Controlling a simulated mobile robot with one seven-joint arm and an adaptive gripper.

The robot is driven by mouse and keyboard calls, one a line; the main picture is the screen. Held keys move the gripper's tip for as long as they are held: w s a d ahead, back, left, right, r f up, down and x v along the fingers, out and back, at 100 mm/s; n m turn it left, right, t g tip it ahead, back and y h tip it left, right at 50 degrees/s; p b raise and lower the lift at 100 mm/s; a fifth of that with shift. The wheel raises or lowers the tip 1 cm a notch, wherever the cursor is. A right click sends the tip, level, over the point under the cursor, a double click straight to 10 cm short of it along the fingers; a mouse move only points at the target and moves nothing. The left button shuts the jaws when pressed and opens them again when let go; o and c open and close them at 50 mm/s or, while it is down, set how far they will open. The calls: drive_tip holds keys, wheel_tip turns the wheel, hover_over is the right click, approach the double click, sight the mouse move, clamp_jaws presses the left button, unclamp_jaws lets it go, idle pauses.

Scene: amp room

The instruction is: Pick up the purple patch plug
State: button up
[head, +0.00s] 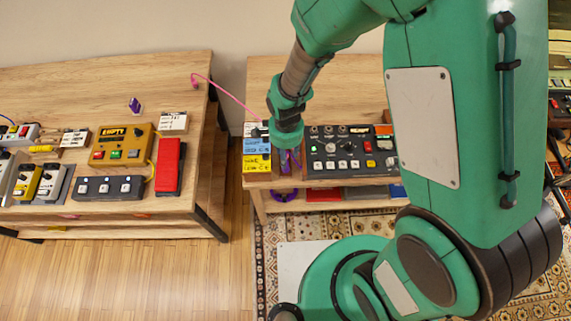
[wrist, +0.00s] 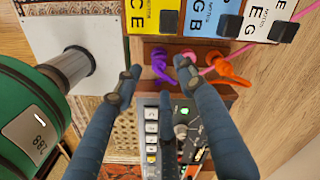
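The purple patch plug (wrist: 160,64) shows in the wrist view, standing in a brown strip below the yellow and blue labelled blocks. My gripper (wrist: 156,70) is open, with one finger on each side of the plug in the picture. I cannot tell whether the fingertips are level with it or still above it. In the head view my gripper (head: 289,160) points down at the front left of the right-hand bench, beside the black control panel. The plug is mostly hidden there by my gripper. A purple cable (head: 284,195) hangs below the bench edge.
Yellow (head: 256,164) and blue (head: 256,146) labelled blocks lie left of my gripper. The black panel (head: 350,150) with knobs is close on the right.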

drive_tip(key=shift+s+a+f+b, duration=0.1)
drive_tip(key=shift+f+b, duration=0.75)
drive_tip(key=shift+f, duration=1.75)
clamp_jaws()
